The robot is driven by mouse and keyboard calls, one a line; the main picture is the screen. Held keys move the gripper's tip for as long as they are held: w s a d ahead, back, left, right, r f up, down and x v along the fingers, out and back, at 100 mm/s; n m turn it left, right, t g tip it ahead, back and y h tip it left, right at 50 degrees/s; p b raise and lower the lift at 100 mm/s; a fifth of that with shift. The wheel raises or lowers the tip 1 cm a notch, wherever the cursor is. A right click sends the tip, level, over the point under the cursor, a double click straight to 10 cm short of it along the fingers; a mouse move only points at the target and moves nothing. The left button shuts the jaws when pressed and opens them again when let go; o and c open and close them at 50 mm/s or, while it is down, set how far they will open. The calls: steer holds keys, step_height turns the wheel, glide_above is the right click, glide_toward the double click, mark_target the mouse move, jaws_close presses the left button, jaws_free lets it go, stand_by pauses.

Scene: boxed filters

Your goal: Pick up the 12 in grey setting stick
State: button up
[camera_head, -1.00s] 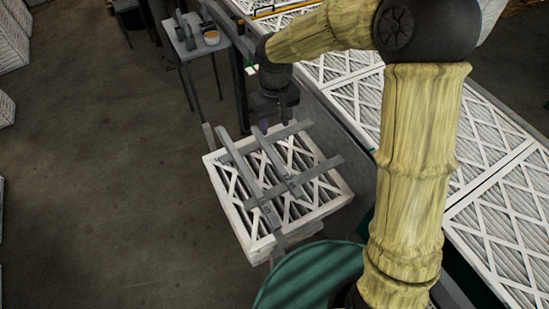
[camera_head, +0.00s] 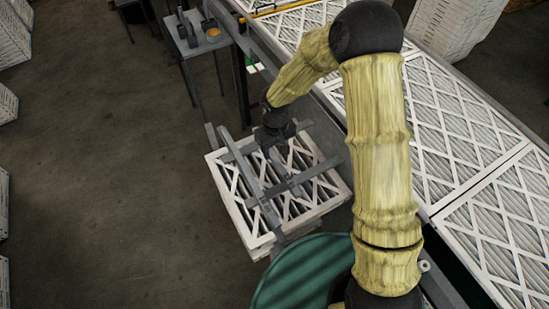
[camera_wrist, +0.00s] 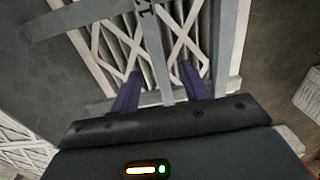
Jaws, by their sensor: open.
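Several grey bars lie crossed on top of a white-framed pleated filter (camera_head: 240,219). In the wrist view this stick (camera_wrist: 157,56) passes between the two dark purple fingers of my gripper (camera_wrist: 160,90). The fingers are open, one on each side of it, with a visible gap on both sides. Whether the fingertips reach down to the stick's height I cannot tell. The stick's near end is hidden by the gripper body.
A longer grey bar (camera_head: 248,178) runs beside it at the left, and a cross bar (camera_head: 318,171) crosses at the near end. A conveyor with filters (camera_head: 455,150) lies to the right, a small grey table (camera_head: 203,43) behind.

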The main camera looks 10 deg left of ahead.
mark_target(275, 158)
steer(key=shift+s, duration=0.1)
steer(key=shift+w+d+f+p, duration=0.1)
steer(key=shift+w+f+p, duration=0.1)
steer(key=shift+f+p, duration=0.3)
steer(key=shift+w+a+f+p, duration=0.15)
steer(key=shift+f+p, duration=0.45)
steer(key=shift+f, duration=0.45)
steer(key=shift+w+a+f+p, duration=0.1)
steer(key=shift+f+p, duration=0.5)
steer(key=shift+f, duration=0.4)
jaws_close()
